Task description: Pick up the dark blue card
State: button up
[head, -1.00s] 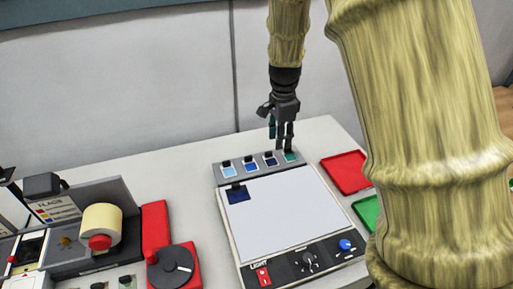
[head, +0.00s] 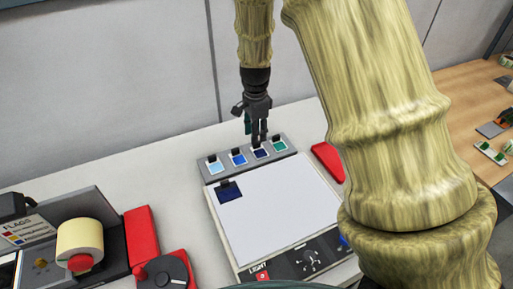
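A small dark blue card (head: 262,154) stands in the third slot from the left of a grey rack at the back of the light panel. A larger dark blue square (head: 229,191) lies at the upper left of the panel's white surface. My gripper (head: 258,140) points down just above and behind the rack, over the dark blue card. Its fingers are small and overlap in the view, so I cannot tell their opening or whether they touch the card. I see nothing held in it.
Light blue (head: 215,167), mid blue (head: 238,159) and green (head: 279,146) cards flank the dark blue one. A red tray (head: 327,161) lies to the right, partly behind my arm. A tape roll (head: 80,245) and a black-and-red dial (head: 163,273) stand at left.

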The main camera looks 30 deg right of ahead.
aim_at(259, 149)
jog(key=shift+s+d+f+p, duration=0.1)
jog(key=shift+s+f+p, duration=0.1)
jog(key=shift+s+p, duration=0.25)
jog(key=shift+f, duration=0.4)
jog(key=shift+w+d+f+p, duration=0.1)
jog(key=shift+w+f+p, duration=0.15)
jog(key=shift+f, duration=0.3)
jog(key=shift+w+f+p, duration=0.1)
jog(key=shift+f+p, duration=0.2)
jog(key=shift+f, duration=0.25)
jog(key=shift+s+f, duration=0.2)
jog(key=shift+f, duration=0.3)
grip_shut()
